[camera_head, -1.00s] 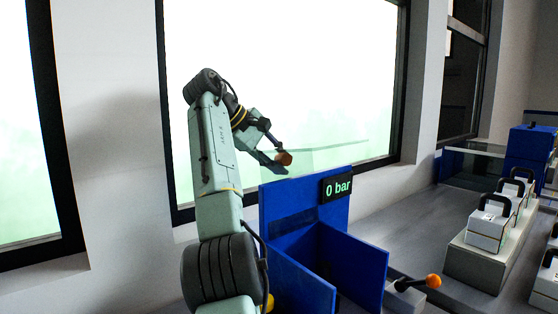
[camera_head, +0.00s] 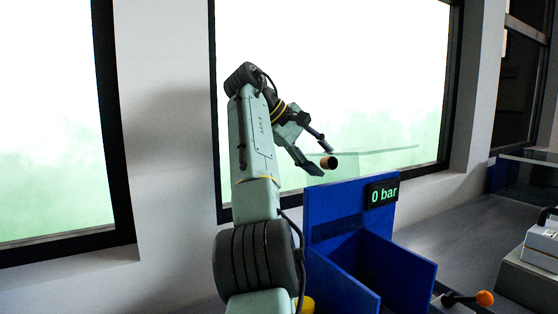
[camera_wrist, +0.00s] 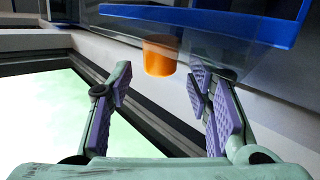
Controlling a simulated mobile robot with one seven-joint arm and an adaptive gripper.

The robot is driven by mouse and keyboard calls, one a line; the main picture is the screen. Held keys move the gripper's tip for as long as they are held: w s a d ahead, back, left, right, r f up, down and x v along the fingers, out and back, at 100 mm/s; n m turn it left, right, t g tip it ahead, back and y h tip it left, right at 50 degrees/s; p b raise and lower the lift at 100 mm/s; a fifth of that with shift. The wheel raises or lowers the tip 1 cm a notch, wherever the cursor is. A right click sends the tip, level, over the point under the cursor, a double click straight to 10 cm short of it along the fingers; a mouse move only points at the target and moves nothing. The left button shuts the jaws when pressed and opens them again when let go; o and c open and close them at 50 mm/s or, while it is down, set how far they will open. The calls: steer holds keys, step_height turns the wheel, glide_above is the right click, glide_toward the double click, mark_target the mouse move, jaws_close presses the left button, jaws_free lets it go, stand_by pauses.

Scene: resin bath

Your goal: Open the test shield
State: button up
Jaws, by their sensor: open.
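The test shield (camera_head: 375,163) is a clear panel standing out nearly level, above the top of the blue test box (camera_head: 338,205). Its round knob (camera_head: 328,162) is at the panel's left end; it looks brownish in the head view and orange in the wrist view (camera_wrist: 160,55). My gripper (camera_head: 317,160) is open beside the knob, fingers pointing toward it. In the wrist view, my gripper (camera_wrist: 160,88) has its fingers well apart, and the knob is just beyond the fingertips, with a gap on both sides. The box's top is uncovered.
A display (camera_head: 383,194) on the box reads 0 bar. A lever with an orange knob (camera_head: 485,298) stands at the box's right. A white handled block (camera_head: 543,243) is on a grey stand at far right. A large window (camera_head: 300,60) is behind my arm.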

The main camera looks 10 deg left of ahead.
steer(key=s+a, duration=0.5)
steer(key=a, duration=0.6)
steer(key=shift+s+r, duration=0.15)
steer(key=shift+a, duration=0.1)
